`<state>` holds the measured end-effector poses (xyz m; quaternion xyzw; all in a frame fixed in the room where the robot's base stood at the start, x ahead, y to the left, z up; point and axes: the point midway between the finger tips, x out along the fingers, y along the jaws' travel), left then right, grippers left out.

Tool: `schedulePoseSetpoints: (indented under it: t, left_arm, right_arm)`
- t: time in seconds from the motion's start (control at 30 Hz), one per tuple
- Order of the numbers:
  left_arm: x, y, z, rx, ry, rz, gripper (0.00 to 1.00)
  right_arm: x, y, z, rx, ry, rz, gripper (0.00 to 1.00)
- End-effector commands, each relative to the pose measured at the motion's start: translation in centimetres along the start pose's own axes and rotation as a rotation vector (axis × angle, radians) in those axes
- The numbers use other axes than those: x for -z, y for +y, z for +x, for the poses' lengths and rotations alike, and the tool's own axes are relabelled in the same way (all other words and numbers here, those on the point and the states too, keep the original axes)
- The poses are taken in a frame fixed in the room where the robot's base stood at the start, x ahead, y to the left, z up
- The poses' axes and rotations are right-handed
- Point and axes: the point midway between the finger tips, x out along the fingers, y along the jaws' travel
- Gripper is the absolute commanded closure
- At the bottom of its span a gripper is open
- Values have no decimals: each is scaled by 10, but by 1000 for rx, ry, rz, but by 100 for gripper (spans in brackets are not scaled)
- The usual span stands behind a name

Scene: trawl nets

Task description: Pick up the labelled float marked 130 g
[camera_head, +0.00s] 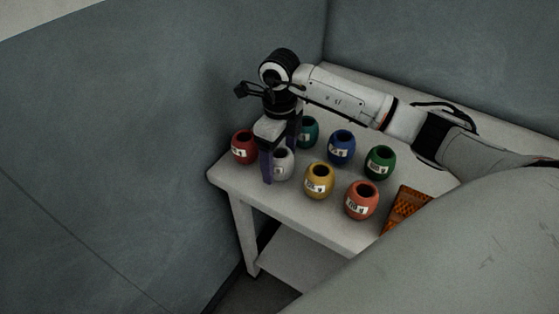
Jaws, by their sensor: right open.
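Several small barrel-shaped floats with white labels stand upright on a white table. They are a red one (241,149), a white one (284,168), a teal one (309,134), a blue one (341,149), a green one (380,165), a yellow one (319,183) and a coral one (361,202). The label print is too small to read surely, so I cannot tell which says 130 g. My right gripper (281,160) points down at the white float, open, with one dark finger at its left front and the other behind it. Whether they touch it is unclear. My left gripper is out of view.
The white table (290,210) has a lower shelf (300,257) and stands against grey-blue walls. An orange, mesh-like object (407,210) lies right of the coral float. My right arm reaches across the table behind the floats. The red float stands close beside the gripper.

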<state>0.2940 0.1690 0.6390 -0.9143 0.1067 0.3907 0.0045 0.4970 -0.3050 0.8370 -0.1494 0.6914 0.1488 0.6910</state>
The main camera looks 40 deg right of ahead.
Motion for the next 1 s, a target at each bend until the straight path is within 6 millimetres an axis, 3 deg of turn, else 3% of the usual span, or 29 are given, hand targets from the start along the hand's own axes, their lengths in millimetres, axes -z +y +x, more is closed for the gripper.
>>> schedulePoseSetpoints:
  t: [0.3,0.57,0.83,1.0]
  left_arm:
    - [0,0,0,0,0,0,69]
    - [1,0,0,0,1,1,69]
    - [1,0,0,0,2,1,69]
    - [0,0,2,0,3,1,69]
  right_arm:
    - [0,0,6,-1,0,-1,26]
    - [0,0,6,-1,0,-1,68]
    - [0,0,2,0,-2,-1,68]
    - [-1,-1,-22,2,-7,-1,68]
